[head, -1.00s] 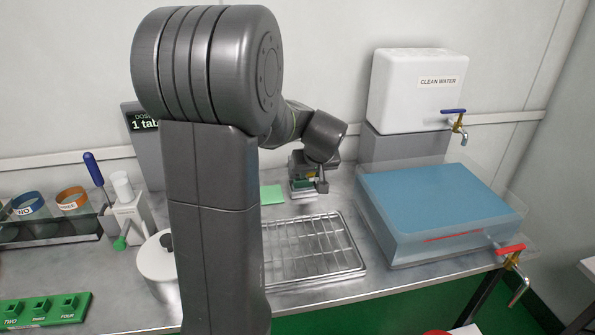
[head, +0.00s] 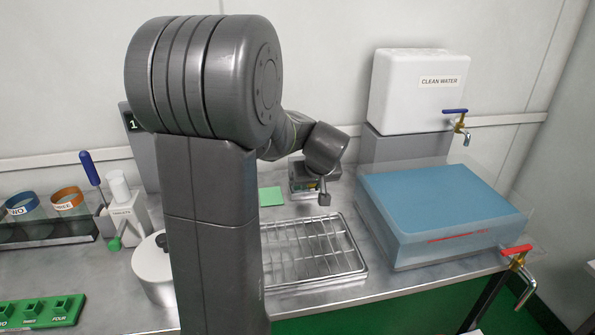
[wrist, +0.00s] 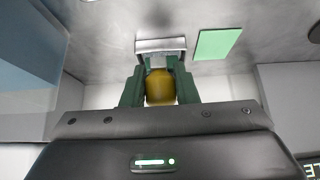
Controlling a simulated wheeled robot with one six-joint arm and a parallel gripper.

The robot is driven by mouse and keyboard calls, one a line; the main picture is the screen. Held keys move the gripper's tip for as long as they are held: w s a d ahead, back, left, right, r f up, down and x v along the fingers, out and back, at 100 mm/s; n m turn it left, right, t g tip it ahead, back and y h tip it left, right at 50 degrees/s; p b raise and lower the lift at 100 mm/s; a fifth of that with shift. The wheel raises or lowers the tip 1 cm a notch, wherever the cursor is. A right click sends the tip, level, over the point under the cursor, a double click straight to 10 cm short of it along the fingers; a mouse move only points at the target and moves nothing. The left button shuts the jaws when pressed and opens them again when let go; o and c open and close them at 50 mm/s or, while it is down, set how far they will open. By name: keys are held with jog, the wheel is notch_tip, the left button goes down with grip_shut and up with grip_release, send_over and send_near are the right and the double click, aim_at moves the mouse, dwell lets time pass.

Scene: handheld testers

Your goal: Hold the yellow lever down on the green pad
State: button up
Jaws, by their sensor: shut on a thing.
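My gripper (wrist: 160,80), seen in the wrist view, has its two dark green fingers shut on a rounded yellow piece, the yellow lever (wrist: 160,90). A short grey neck and a silver bracket-like end show just beyond it. The green pad (wrist: 217,44) lies flat on the counter, right of the bracket in this view and apart from the yellow piece. In the head view the green pad (head: 271,196) lies left of my gripper (head: 313,187), which is small there and partly hidden by my arm. Whether the held piece touches the counter cannot be told.
A wire rack tray (head: 312,250) lies in front of the gripper. A blue-filled clear tank (head: 440,205) and a white water container (head: 418,90) stand right. A lidded pot (head: 153,270), a grey sign (head: 140,140) and a green block (head: 40,312) are left.

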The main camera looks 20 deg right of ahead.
jog(key=shift+f, duration=0.1)
jog(key=shift+s+a+f+b, duration=0.1)
jog(key=shift+s+f+b, duration=0.1)
jog(key=shift+f+b, duration=0.5)
jog(key=shift+s+a+f+b, duration=0.1)
jog(key=shift+s+f+b, duration=0.1)
jog(key=shift+f+b, duration=0.75)
jog(key=shift+r, duration=0.1)
dwell(1.9)
jog(key=shift+w+d+r+p, duration=0.1)
jog(key=shift+w+r+p, duration=0.15)
jog(key=shift+r+p, duration=0.5)
jog(key=shift+w+d+r+p, duration=0.1)
jog(key=shift+w+r+p, duration=0.25)
jog(key=shift+r, duration=0.55)
jog(key=shift+s, duration=0.1)
jog(key=shift+w+d+r+p, duration=0.1)
jog(key=shift+w+r+p, duration=0.05)
jog(key=shift+r+p, duration=0.3)
jog(key=shift+w+r+p, duration=0.15)
jog(key=shift+r+p, duration=0.2)
jog(key=shift+r, duration=0.15)
jog(key=shift+w+d+r+p, duration=0.1)
jog(key=shift+w+r+p, duration=0.35)
jog(key=shift+r+p, duration=0.25)
jog(key=shift+w+d+r+p, duration=0.1)
jog(key=shift+w+r+p, duration=0.4)
jog(key=shift+r, duration=0.45)
